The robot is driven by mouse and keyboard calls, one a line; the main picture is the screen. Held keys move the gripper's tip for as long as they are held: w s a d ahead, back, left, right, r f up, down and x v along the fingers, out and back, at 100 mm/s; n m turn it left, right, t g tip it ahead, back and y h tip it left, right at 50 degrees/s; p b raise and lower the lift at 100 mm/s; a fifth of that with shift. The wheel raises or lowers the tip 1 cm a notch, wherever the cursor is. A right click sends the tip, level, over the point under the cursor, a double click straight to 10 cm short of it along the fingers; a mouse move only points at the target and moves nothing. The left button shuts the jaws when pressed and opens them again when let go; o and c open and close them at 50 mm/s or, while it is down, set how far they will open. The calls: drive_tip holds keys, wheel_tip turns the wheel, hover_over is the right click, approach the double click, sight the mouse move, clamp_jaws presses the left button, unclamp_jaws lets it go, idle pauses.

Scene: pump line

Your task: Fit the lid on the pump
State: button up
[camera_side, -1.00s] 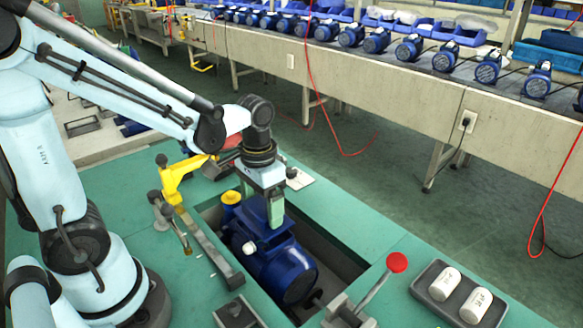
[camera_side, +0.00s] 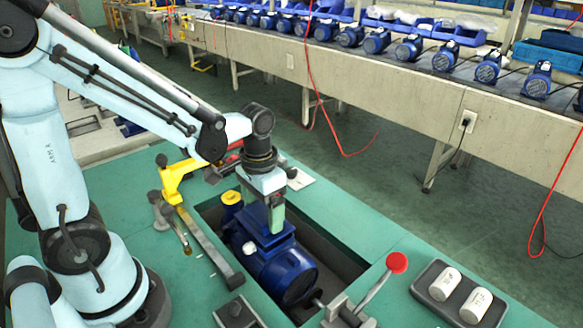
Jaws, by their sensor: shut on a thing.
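The blue pump (camera_side: 283,271) lies in the rectangular opening of the green bench, with its round end cap toward the front right. My gripper (camera_side: 276,224) is above the box on top of the pump. It is shut on the blue lid (camera_side: 257,220), which shows mostly to the left of the green fingers. The lid is at the top of the pump's box; I cannot tell whether it touches or sits flush, because lid and pump are the same blue. The far side of the lid is hidden by my gripper.
A yellow cap (camera_side: 231,198) stands at the pump's left. A yellow clamp (camera_side: 178,176) stands behind left, and a red-knobbed lever (camera_side: 397,263) at the front right. A dark tray (camera_side: 438,301) holds two white cylinders. The bench right of the opening is mostly clear.

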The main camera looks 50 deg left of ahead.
drive_tip(key=shift+f, duration=0.4)
drive_tip(key=o, duration=0.9)
drive_tip(key=shift+r, duration=2.95)
drive_tip(key=shift+r, duration=0.1)
wheel_tip(320, 180, up, 12)
drive_tip(key=shift+f, duration=0.1)
